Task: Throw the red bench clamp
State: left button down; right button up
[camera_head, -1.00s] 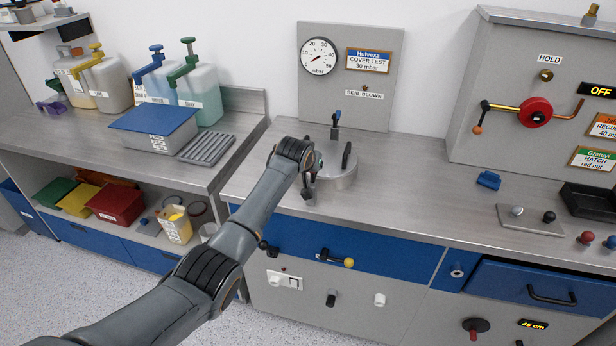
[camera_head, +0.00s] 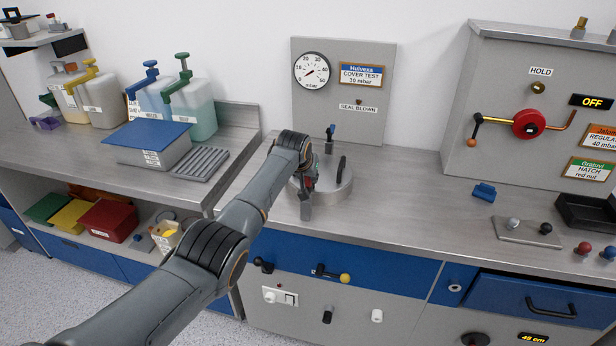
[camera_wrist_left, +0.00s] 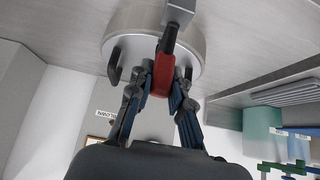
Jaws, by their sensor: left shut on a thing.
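The red bench clamp (camera_wrist_left: 161,82) shows in the left wrist view as a red grip on a dark lever, which runs to a grey block at the top. In the head view a small part of the clamp's red (camera_head: 311,176) shows beside my wrist, at the left side of the round metal cover (camera_head: 331,190). My left gripper (camera_wrist_left: 160,84) is shut on the red grip, one finger on each side. In the head view my wrist hides most of the clamp and the fingers. My right gripper is in neither view.
A gauge panel (camera_head: 376,108) stands behind the cover. A blue clip (camera_head: 484,192) and a plate with two knobs (camera_head: 522,232) lie to the right. A grey box with a blue lid (camera_head: 150,140) stands on the left bench.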

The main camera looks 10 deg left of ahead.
pick_arm(q)
jog(key=c, duration=1.2)
grip_release()
jog(key=shift+w, duration=0.1)
jog(key=v, duration=1.2)
